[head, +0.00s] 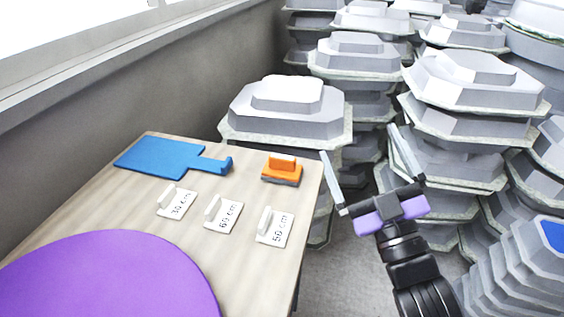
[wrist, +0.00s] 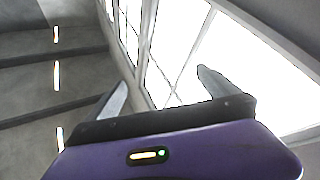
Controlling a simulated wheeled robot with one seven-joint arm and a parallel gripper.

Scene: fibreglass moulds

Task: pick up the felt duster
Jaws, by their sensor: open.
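The felt duster (head: 282,169) is an orange block with a raised grip and a grey underside. It lies near the far right corner of the wooden table (head: 140,215) in the head view. My gripper (head: 363,156) is open and empty, raised to the right of the table, apart from the duster. In the wrist view my gripper's fingers (wrist: 160,92) stand apart with nothing between them; that view shows windows and a wall, and no duster.
A blue board with a handle (head: 165,157) lies left of the duster. Several white size cards (head: 222,215) stand in front of it. A purple disc (head: 110,280) covers the near left table. Stacks of grey moulds (head: 290,110) crowd behind and right.

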